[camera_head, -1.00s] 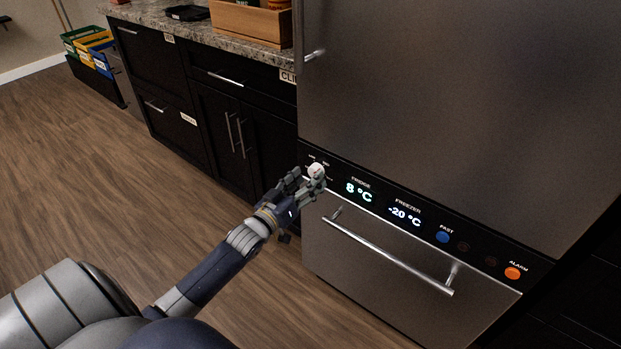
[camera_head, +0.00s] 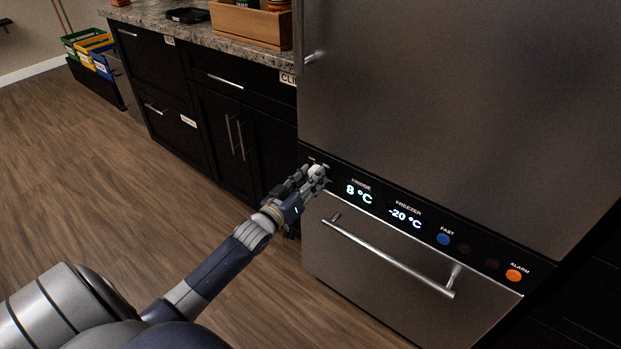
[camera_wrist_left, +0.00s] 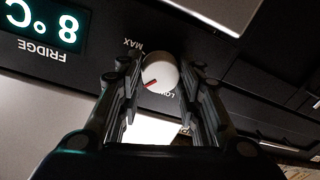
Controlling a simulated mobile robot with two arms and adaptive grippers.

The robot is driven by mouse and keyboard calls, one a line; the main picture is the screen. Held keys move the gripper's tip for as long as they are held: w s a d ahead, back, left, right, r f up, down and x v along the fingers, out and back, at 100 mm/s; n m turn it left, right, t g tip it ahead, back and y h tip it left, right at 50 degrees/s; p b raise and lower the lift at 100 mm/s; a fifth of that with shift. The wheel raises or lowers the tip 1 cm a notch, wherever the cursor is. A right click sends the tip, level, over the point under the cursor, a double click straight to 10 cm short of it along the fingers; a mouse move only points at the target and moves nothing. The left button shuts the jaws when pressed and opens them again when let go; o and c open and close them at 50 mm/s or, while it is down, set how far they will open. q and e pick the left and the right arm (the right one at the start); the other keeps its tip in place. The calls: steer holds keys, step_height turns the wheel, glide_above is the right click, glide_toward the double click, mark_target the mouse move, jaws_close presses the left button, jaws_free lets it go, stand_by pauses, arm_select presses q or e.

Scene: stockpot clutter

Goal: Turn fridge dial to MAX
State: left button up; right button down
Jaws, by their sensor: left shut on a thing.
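The fridge dial (camera_wrist_left: 161,70) is a white round knob with a red pointer mark, on the black control panel. In the left wrist view, which shows the panel upside down, the mark points to the lower left, between the MAX label (camera_wrist_left: 132,43) and the partly hidden LOW label. My left gripper (camera_wrist_left: 158,78) has a finger on each side of the dial and is shut on it. In the head view my left gripper (camera_head: 315,176) covers much of the dial. The fridge display (camera_head: 359,194) reads 8 °C. My right gripper is not in view.
The freezer display (camera_head: 405,217) reads -20 °C, right of the fridge display. A blue FAST button (camera_head: 443,239) and an orange ALARM button (camera_head: 513,275) sit farther right. A long drawer handle (camera_head: 388,258) juts out below the panel. Dark cabinets (camera_head: 205,115) stand left.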

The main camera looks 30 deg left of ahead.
arm_select(q)
steer(key=shift+f+m+t+h+p, duration=0.15)
steer(key=shift+m+h+p, duration=0.25)
steer(key=shift+m, duration=3.5)
steer(key=shift+r+m+t+h+p, duration=0.1)
steer(key=shift+m+t+h+p, duration=0.3)
steer(key=shift+m, duration=3.5)
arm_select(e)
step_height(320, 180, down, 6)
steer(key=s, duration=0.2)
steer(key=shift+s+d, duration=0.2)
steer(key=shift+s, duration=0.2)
arm_select(q)
steer(key=o, duration=1.1)
steer(key=shift+c, duration=0.2)
